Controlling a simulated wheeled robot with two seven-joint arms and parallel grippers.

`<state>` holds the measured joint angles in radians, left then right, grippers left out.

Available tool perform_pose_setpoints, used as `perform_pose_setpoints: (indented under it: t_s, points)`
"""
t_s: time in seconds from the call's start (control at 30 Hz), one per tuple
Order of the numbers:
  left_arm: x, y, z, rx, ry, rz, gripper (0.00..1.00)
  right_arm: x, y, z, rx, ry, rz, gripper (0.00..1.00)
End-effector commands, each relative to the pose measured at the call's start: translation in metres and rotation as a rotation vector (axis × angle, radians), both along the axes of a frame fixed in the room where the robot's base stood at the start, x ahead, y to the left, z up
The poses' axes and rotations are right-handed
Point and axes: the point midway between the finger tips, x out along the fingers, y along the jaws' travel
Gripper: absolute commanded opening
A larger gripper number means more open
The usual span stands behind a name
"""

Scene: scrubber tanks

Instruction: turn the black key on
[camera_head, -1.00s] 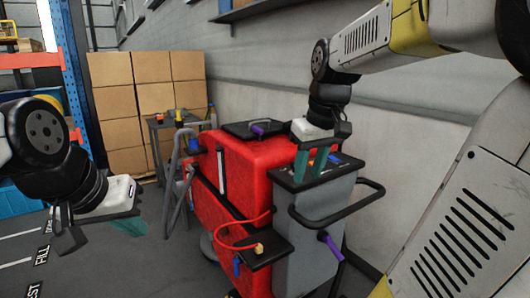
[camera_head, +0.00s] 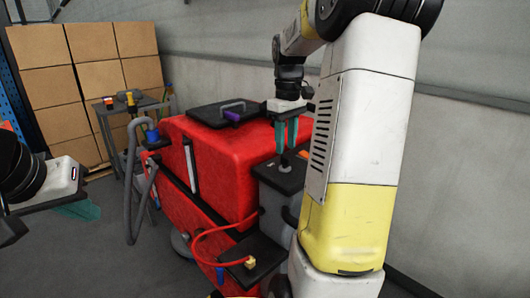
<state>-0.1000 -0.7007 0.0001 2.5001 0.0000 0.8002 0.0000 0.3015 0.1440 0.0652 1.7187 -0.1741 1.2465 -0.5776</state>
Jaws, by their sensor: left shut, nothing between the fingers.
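The red and grey scrubber machine (camera_head: 230,150) stands in the middle of the view. Its black control panel (camera_head: 277,176) is partly hidden by my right arm. A small dark upright part (camera_head: 285,162) on the panel may be the black key; it is too small to be sure. My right gripper (camera_head: 286,147) points down just above this part, its two teal fingers slightly apart. I cannot tell whether they touch it. My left gripper (camera_head: 80,210) is shut and empty at the left edge, well away from the machine.
A black lid with a purple-ended handle (camera_head: 230,114) is on top of the machine. A red hose (camera_head: 205,238) loops by a black shelf with a yellow part (camera_head: 250,262). Stacked boxes (camera_head: 85,75) and a small cart (camera_head: 130,110) stand behind.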

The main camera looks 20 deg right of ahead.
Motion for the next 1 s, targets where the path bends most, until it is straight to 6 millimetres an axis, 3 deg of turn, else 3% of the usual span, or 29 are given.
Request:
perform_pose_setpoints:
  t_s: [0.23, 0.57, 0.6, 0.77, 1.0]
  points:
    - [0.000, 0.000, 0.000, 0.000, 0.000, 0.000, 0.00, -0.001, 0.000, -0.033, 0.000, 0.002, -0.001, 0.34]
    - [0.000, 0.000, 0.000, 0.000, 0.001, 0.000, 0.00, 0.000, 0.000, -0.038, 0.000, 0.000, -0.001, 0.34]
    - [0.000, 0.000, 0.000, 0.000, 0.001, 0.000, 0.00, 0.000, 0.000, -0.038, 0.000, 0.000, -0.001, 0.32]
    - [0.000, 0.000, 0.000, 0.000, 0.000, 0.000, 0.00, 0.000, 0.000, -0.038, 0.000, 0.000, -0.001, 0.00]
    - [0.000, 0.000, 0.000, 0.000, 0.000, 0.000, 0.00, 0.000, 0.000, -0.038, 0.000, -0.001, -0.003, 0.00]
